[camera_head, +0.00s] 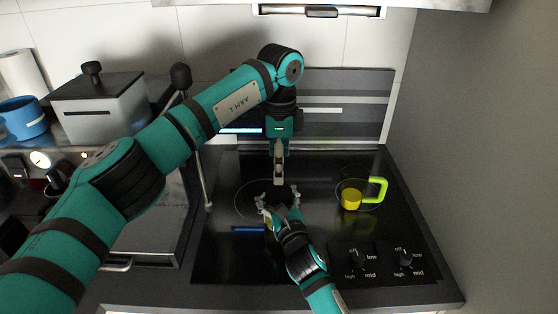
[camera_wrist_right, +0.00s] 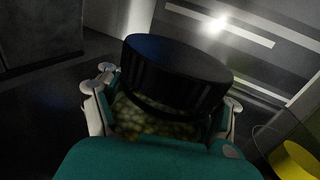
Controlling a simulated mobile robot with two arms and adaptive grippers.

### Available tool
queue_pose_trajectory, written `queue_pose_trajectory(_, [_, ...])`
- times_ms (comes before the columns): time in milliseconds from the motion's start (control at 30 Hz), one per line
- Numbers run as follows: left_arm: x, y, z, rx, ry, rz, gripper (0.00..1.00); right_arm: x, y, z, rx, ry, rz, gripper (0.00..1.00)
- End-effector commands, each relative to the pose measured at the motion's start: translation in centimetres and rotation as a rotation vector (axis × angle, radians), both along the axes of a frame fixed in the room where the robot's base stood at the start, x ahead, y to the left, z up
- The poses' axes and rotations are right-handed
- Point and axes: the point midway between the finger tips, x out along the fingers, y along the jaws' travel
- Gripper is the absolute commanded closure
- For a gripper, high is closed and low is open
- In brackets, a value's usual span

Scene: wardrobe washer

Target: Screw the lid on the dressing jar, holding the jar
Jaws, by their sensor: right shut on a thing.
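My right gripper (camera_head: 279,194) reaches in from the bottom over the black cooktop. In the right wrist view, its fingers (camera_wrist_right: 160,98) are closed around the dressing jar (camera_wrist_right: 152,124), which has speckled yellow-green contents. A wide black lid (camera_wrist_right: 176,72) sits at the top of the jar. A dark ring edge shows below it, and I cannot tell whether the lid is threaded on. In the head view the jar is mostly hidden by my right gripper. My left gripper (camera_head: 279,176) points down just above and behind the right one. Its fingers look edge-on, so their opening is unclear.
A yellow cup with a green handle (camera_head: 352,198) stands on the cooktop (camera_head: 225,262) to the right. Knobs (camera_head: 405,257) line the front right. A grey lidded box (camera_head: 100,108) and a blue mug (camera_head: 22,118) stand at the left. A striped panel (camera_head: 345,100) stands behind.

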Motion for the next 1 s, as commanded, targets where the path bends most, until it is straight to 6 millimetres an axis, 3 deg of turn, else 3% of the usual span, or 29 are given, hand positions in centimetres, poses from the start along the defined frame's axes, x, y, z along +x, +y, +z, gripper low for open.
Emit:
queue_pose_trajectory(467, [0.0,0.0,-0.5,0.0,0.001,0.021,0.2,0.0,0.0,-0.1,0.0,0.003,0.0,1.0])
queue_pose_trajectory(1000, [0.0,0.1,-7.5,0.001,0.0,0.02,0.2,0.0,0.0,-0.1,0.0,0.003,0.0,1.0])
